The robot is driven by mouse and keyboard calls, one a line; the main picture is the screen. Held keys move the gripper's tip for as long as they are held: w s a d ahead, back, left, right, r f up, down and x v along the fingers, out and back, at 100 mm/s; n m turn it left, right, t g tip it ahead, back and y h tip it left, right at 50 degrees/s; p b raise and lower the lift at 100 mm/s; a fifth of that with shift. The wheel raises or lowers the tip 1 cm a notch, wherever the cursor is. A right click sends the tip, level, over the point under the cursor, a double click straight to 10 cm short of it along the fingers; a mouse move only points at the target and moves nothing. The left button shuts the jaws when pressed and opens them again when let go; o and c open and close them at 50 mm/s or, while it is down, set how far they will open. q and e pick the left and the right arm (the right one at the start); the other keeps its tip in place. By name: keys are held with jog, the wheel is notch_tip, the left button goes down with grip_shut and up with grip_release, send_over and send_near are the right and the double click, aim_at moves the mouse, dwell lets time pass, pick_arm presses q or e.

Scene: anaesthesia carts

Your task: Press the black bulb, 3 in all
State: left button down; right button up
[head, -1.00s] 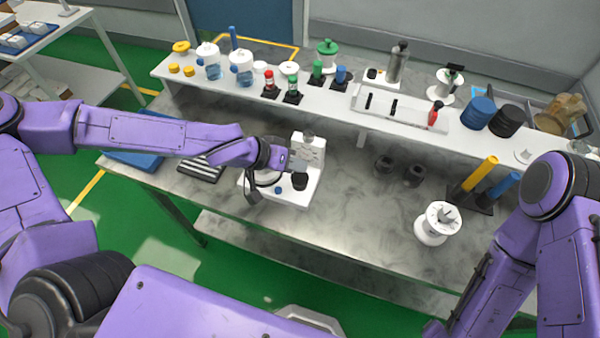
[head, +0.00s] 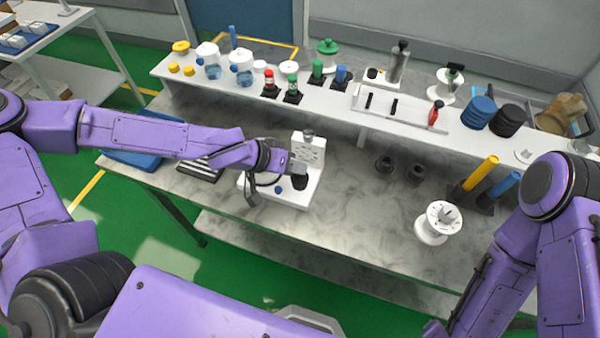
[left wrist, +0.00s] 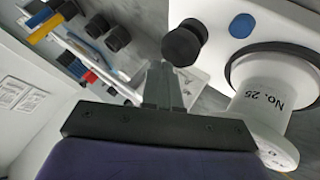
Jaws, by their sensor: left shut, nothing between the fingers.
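The black bulb (head: 300,183) is on a white device (head: 311,150) with a blue button (head: 278,190), on the grey worktop. My left gripper (head: 297,170) is shut and empty. In the head view its tips overlap the upper part of the bulb. In the left wrist view the round bulb (left wrist: 184,43) lies just beyond the closed fingertips (left wrist: 163,72); whether they touch it I cannot tell. The blue button also shows there (left wrist: 242,25), beside a white cylinder marked "No. 25" (left wrist: 275,95). My right gripper is out of view.
A white shelf (head: 330,97) with bottles, tubes and discs runs along the back. A white spool (head: 437,222) and a stand with yellow (head: 481,172) and blue tubes are at the right. A striped black-and-white item (head: 200,168) lies left. The central worktop is mostly clear.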

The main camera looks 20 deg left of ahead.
aim_at(296, 175)
pick_arm(q)
jog(key=shift+f+b, duration=0.4)
jog(key=shift+f, duration=0.25)
dwell(0.4)
jog(key=shift+r, duration=0.1)
jog(key=shift+r+p, duration=1.15)
jog(key=shift+p, duration=0.3)
notch_tip(296, 175, up, 5)
jog(key=p, duration=0.5)
jog(key=shift+r, duration=0.1)
dwell(1.9)
